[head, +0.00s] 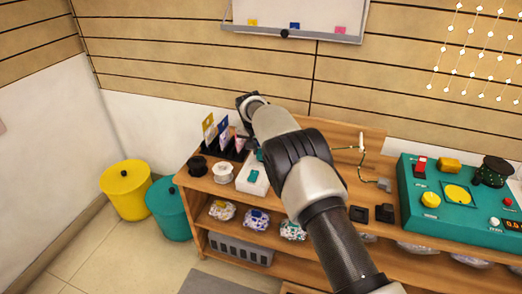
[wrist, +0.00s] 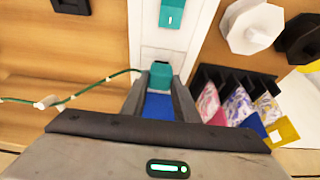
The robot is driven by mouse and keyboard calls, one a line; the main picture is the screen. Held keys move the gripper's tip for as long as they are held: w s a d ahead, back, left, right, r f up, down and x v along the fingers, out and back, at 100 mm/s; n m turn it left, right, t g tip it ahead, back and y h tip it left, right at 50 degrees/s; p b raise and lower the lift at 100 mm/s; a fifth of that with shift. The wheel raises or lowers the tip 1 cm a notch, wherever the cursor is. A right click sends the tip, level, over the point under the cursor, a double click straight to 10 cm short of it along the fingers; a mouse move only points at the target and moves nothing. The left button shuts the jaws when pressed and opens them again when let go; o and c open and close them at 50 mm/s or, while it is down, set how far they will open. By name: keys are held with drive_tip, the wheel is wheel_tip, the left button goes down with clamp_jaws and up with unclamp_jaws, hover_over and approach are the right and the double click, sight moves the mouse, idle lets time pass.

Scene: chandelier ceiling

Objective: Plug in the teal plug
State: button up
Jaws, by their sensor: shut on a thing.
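In the wrist view my gripper (wrist: 160,88) is shut on the teal plug (wrist: 160,72), with a finger on each side of it. A blue surface shows between the fingers below the plug. A green cable (wrist: 98,84) runs left from the plug. The plug is at the near end of a white power strip (wrist: 157,52) with a teal switch (wrist: 172,14). I cannot tell whether the plug sits in a socket or just above it. In the head view the power strip (head: 243,186) lies on the shelf top; my arm hides the plug and fingertips.
White (head: 223,172) and black (head: 197,165) spools and a black rack of packets (head: 238,152) stand left of the strip. The cable, with white beads, runs to a grey box (head: 384,184). A teal control panel (head: 420,212) is at right. Bins stand on the floor at left.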

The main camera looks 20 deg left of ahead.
drive_tip(key=shift+f, duration=0.4)
drive_tip(key=o, duration=1.1)
drive_tip(key=shift+o, duration=0.5)
drive_tip(key=o, duration=0.3)
drive_tip(key=shift+r, duration=0.1)
drive_tip(key=shift+r+p, duration=1.9)
drive_tip(key=shift+r, duration=1.85)
